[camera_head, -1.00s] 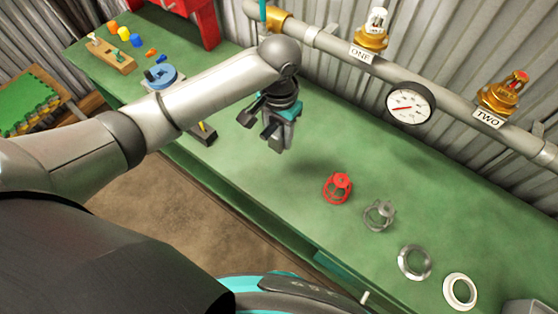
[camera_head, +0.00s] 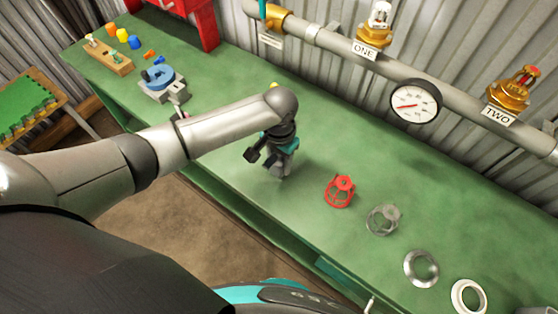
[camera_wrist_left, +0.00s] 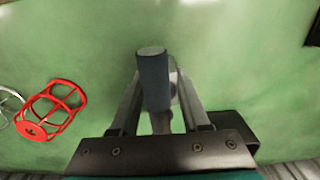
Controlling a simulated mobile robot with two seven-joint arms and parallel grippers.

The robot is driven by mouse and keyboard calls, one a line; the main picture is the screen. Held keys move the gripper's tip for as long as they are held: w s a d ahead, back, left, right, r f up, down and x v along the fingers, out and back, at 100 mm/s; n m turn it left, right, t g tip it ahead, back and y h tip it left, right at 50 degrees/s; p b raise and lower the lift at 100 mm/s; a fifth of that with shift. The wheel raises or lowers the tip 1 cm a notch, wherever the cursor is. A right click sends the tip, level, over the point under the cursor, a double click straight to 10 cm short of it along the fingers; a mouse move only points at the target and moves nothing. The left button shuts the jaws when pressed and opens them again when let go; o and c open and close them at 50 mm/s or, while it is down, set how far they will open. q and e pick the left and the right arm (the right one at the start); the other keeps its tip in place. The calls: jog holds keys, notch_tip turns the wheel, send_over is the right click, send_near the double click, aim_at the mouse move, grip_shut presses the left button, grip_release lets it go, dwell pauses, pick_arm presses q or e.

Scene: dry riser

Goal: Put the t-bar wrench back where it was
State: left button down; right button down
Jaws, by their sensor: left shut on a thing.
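My left gripper (camera_head: 277,172) is low over the middle of the green bench, left of the red cage. In the left wrist view, its two fingers (camera_wrist_left: 158,105) are shut on a blue-grey bar with a rounded end (camera_wrist_left: 153,75), which looks like part of the t-bar wrench. The rest of the wrench is hidden by the gripper and is hard to make out in the head view. I cannot tell whether it touches the bench. My right gripper is not in view.
On the green bench (camera_head: 330,130) stand a red wire cage (camera_head: 340,190), a grey cage (camera_head: 382,219) and two rings (camera_head: 421,268). A blue vise (camera_head: 160,80) stands to the left. A pipe with a gauge (camera_head: 414,102) runs along the back wall.

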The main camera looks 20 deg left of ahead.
pick_arm(q)
jog(key=shift+f, duration=0.15)
jog(key=shift+c, duration=1.9)
grip_release()
notch_tip(320, 180, up, 12)
jog(key=p, duration=0.3)
jog(key=shift+r, duration=0.2)
